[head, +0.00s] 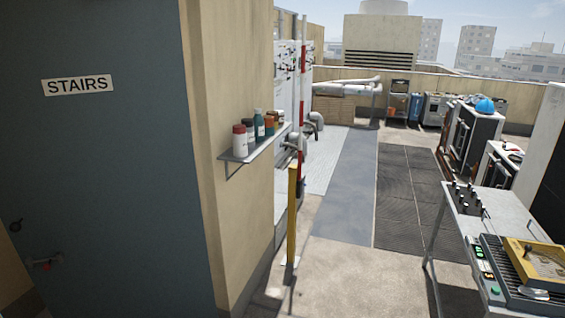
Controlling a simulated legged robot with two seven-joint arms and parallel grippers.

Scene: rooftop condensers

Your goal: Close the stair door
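The stair door (110,160) is a dark grey-blue panel that fills the left of the head view, with a white STAIRS sign (77,85) on it. A small handle (45,262) with a reddish part and a round dark fitting (16,225) show low near its left edge. The door's right edge meets the beige wall. Neither of my grippers is in view.
A wall shelf (237,153) with several bottles juts out right of the door. A yellow post (292,215) stands past it. A metal table (471,221) with equipment is at the lower right. Open floor (345,215) lies between.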

